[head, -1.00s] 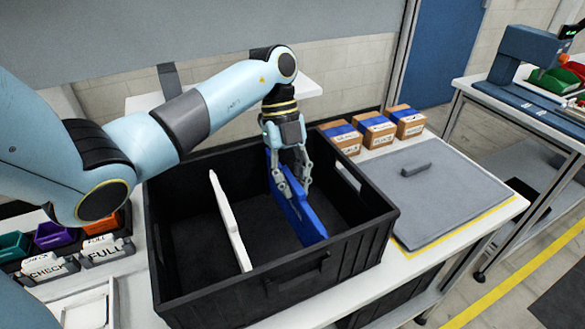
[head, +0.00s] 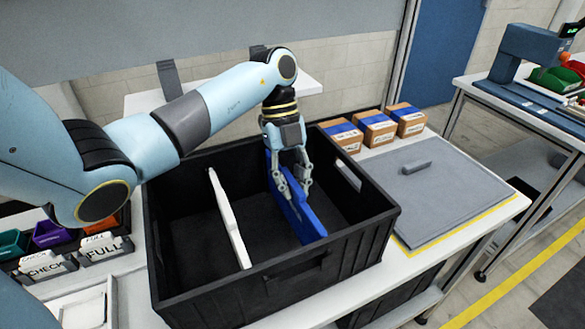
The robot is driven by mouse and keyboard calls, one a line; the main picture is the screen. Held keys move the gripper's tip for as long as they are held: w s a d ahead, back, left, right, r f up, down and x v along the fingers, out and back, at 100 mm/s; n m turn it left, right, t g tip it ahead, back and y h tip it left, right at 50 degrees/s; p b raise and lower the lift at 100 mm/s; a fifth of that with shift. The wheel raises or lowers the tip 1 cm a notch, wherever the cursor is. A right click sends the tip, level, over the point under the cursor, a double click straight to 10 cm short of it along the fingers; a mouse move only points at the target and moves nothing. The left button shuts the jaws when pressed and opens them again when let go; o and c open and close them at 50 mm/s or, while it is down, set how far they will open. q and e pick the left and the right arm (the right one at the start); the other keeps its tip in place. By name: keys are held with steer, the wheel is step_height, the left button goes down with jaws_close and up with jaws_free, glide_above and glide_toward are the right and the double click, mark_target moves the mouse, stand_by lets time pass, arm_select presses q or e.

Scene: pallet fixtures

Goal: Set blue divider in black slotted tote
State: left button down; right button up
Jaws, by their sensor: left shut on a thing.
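The black slotted tote (head: 345,250) stands on the white table with its top open. The blue divider (head: 303,219) is upright inside the tote, right of the middle, running from the back toward the front wall. My left gripper (head: 293,187) reaches down into the tote from above and is shut on the blue divider at its top edge. A white divider (head: 227,217) stands in the tote to the left of the blue one. Whether the blue divider's lower edge sits in slots or touches the floor cannot be told. My right gripper is not in view.
Several brown boxes with blue tape (head: 375,129) stand behind the tote at right. A grey lid (head: 440,190) with a handle lies on the table to the right. Small colored bins (head: 52,234) and label cards (head: 101,247) are at left.

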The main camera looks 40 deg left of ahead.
arm_select(q)
steer(key=shift+f, duration=0.25)
steer(key=c, duration=1.2)
jaws_free()
steer(key=shift+v, duration=3.8)
